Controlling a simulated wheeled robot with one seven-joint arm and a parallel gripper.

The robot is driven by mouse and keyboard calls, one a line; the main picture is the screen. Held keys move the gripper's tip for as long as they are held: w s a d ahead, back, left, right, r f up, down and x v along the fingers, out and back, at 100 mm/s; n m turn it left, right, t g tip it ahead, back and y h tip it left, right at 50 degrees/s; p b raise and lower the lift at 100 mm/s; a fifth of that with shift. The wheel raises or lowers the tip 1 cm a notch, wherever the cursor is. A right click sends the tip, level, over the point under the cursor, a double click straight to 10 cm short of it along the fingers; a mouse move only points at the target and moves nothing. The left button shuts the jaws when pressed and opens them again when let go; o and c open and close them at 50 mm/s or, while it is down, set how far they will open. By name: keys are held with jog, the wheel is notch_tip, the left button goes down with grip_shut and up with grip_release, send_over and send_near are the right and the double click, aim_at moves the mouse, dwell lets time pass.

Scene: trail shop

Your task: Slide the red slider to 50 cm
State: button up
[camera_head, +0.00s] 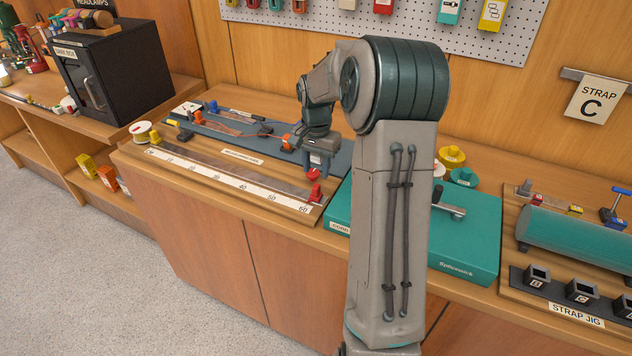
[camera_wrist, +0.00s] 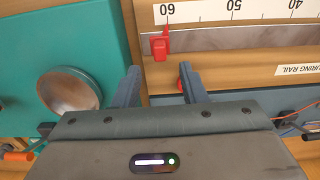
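The red slider (camera_head: 315,192) sits on the measuring rail (camera_head: 215,170), at the 60 end of its white scale (camera_head: 232,183). In the wrist view the red slider (camera_wrist: 160,46) is at about the 60 mark, with the 50 mark to its right. My gripper (camera_wrist: 161,72) is open and empty. Its fingertips lie on either side of the slider's line in the picture, just short of it. In the head view my gripper (camera_head: 318,165) hangs just behind the slider. A small red part (camera_wrist: 181,83) is mostly hidden behind the right finger.
A blue-grey mat (camera_head: 260,135) with small items lies behind the rail. The strap jig (camera_head: 580,255) is at right. The scale's front is clear.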

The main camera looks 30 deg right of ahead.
aim_at(316, 185)
notch_tip(316, 185, down, 6)
jog(key=shift+f+p, duration=0.15)
jog(key=shift+p, duration=0.25)
jog(key=shift+c, duration=0.4)
grip_shut()
jog(key=shift+w, duration=0.1)
